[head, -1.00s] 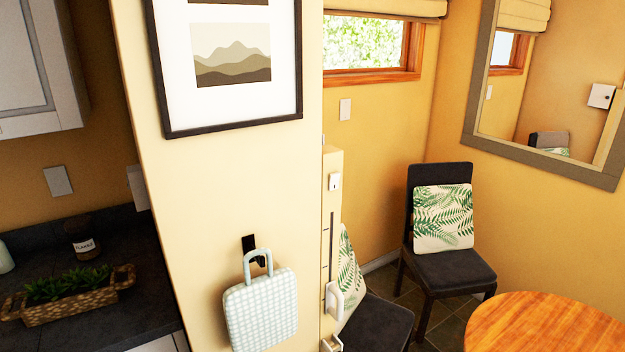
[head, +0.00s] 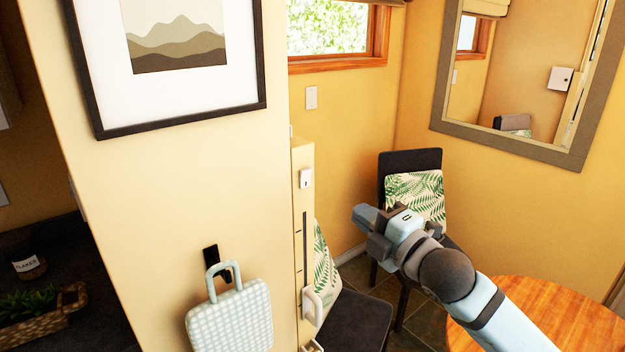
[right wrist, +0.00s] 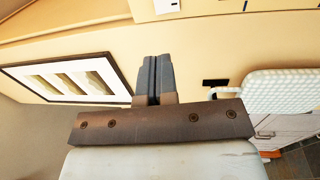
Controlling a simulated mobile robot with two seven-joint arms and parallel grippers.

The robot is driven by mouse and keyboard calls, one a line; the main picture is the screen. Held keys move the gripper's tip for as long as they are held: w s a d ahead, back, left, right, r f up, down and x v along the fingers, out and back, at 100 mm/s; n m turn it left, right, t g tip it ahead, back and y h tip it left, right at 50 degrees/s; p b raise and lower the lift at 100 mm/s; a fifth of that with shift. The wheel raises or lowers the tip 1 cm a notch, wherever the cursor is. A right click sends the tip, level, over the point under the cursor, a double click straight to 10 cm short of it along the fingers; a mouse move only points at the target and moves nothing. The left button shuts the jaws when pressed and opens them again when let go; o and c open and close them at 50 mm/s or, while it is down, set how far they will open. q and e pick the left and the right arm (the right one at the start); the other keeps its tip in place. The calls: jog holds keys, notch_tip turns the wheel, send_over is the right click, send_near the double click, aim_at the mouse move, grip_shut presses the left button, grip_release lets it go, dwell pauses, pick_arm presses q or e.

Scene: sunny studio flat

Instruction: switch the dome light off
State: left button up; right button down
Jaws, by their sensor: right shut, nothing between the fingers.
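No dome light shows. A white switch plate (head: 306,178) with a small dark mark sits on the narrow end face of the partition wall. A similar white plate shows at the top of the right wrist view (right wrist: 167,6). Another pale switch plate (head: 311,97) is on the yellow wall below the window. I cannot tell which one works the dome light. My right gripper (head: 362,214) is to the right of the partition plate, apart from it, shut and empty. Its closed fingers show in the right wrist view (right wrist: 153,65). My left gripper is not in view.
Below the partition plate are a slot and a white handle (head: 312,305). A checked bag (head: 230,318) hangs from a black hook (head: 212,262). A framed picture (head: 170,98) hangs above. A dark chair (head: 410,160) and a round wooden table (head: 560,315) stand at right.

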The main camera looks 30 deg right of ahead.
aim_at(308, 174)
jog(key=w+p, duration=0.1)
jog(key=w, duration=0.3)
jog(key=w+r+p, duration=0.1)
jog(key=w, duration=0.3)
jog(key=w+a+p, duration=0.1)
jog(key=w, duration=0.3)
jog(key=shift+w+r+p, duration=0.25)
jog(key=shift+r+p, duration=0.1)
jog(key=shift+p, duration=0.05)
jog(key=shift+w, duration=0.75)
